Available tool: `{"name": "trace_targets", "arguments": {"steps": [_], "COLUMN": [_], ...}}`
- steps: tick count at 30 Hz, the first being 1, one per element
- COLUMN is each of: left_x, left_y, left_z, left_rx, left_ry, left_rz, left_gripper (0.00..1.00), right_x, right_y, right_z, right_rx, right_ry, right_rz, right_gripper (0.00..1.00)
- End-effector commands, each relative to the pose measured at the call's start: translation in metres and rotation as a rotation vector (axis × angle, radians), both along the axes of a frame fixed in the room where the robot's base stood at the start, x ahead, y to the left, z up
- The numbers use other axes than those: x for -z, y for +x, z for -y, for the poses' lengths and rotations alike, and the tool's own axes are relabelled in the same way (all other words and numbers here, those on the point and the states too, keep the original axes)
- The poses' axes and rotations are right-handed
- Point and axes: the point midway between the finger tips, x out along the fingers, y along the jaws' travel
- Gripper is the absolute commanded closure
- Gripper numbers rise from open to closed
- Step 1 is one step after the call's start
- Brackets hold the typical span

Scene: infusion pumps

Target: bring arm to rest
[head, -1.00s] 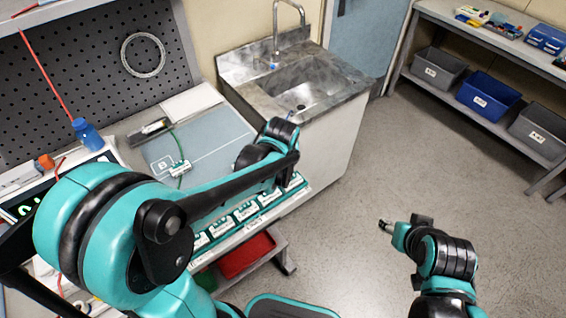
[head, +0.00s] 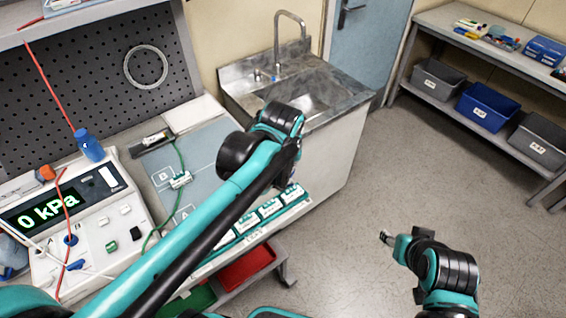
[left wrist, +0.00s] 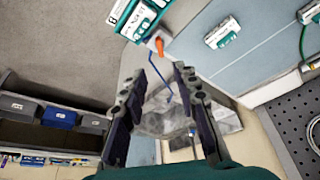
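My left arm reaches in from the lower left in the head view, with its wrist (head: 275,120) raised in front of the sink. The fingers are hidden there. In the left wrist view my left gripper (left wrist: 157,76) is open, its two fingers apart with nothing held between them. My right gripper (head: 387,238) is at the lower right in the head view, over the floor and away from the bench. It is small and turned so that I cannot tell whether it is open or shut.
A metal sink (head: 300,95) stands beyond the left wrist. Several teal-and-white units (head: 270,209) line the bench edge beside the left arm. A meter (head: 95,215) reading 0 kPa is at left. A red bin (head: 247,267) sits below. The floor (head: 400,165) at right is clear.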

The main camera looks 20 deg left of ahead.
Motion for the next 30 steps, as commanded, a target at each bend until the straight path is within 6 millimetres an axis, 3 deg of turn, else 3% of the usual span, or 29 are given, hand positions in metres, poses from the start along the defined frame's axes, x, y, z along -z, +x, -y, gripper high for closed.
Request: {"name": "trace_targets", "arguments": {"steps": [16, 22, 30], "left_x": [0.0, 0.004, 0.028], "left_y": [-0.006, -0.052, -0.109], "left_z": [-0.003, -0.022, -0.039], "left_rx": [0.009, 0.086, 0.196], "left_ry": [-0.002, -0.008, 0.014], "left_rz": [0.008, 0.077, 0.196], "left_gripper": [0.7, 0.7, 0.7], "right_x": [0.0, 0.0, 0.0], "right_y": [0.0, 0.0, 0.0], "right_z": [0.0, 0.0, 0.0], "right_rx": [0.0, 0.0, 0.0], "right_ry": [0.0, 0.0, 0.0], "right_rz": [0.0, 0.0, 0.0], "right_gripper": [0.51, 0.51, 0.51]}}
